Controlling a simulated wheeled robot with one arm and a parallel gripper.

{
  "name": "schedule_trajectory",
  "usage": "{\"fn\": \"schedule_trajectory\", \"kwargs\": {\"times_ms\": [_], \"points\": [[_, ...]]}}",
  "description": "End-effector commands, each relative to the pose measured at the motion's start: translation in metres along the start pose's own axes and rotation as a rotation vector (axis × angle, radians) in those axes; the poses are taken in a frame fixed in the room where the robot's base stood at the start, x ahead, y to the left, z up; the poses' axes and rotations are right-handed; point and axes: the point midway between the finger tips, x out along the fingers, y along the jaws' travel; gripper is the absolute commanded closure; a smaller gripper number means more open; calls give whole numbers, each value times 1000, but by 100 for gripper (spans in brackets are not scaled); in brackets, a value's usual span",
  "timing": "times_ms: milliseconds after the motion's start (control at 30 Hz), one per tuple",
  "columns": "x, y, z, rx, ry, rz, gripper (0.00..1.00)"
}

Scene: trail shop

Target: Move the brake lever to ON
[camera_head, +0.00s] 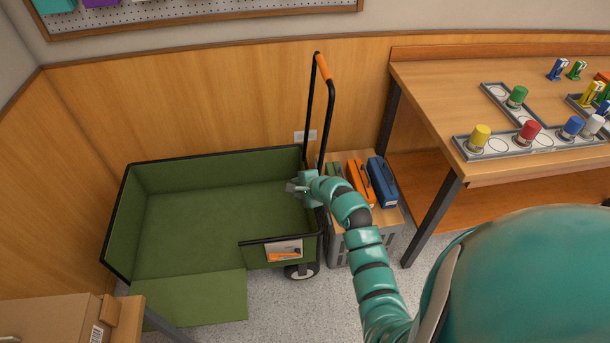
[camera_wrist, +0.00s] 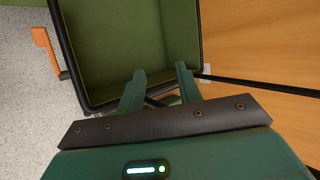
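The green cart (camera_head: 190,210) stands against the wood-panelled wall. An orange lever (camera_head: 283,257), which looks like the brake lever, sits over a pale plate (camera_head: 287,246) on the cart's near right side panel. Any ON or OFF marking is too small to read. The orange lever also shows at the left in the wrist view (camera_wrist: 42,48), sticking out over the floor. My gripper (camera_head: 292,188) is over the right end of the cart, behind and above the lever and apart from it. In the wrist view my gripper (camera_wrist: 160,68) has its fingers spread with nothing between them.
The cart's upright handle (camera_head: 323,68) stands right behind my gripper. A crate (camera_head: 380,245) with binder-like items is right of the cart. A workbench (camera_head: 425,85) with coloured pots is farther right. A cardboard box (camera_head: 50,320) is at the near left. Floor shows in front of the cart.

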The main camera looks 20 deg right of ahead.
Motion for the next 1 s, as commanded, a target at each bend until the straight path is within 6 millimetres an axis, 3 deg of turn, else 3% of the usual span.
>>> {"fn": "schedule_trajectory", "kwargs": {"times_ms": [367,800,1000], "points": [[-6,-30,-3,-145,72,-212,65],[-8,-36,-4,-174,88,-251,65],[8,-23,11,-191,63,-245,100]]}}
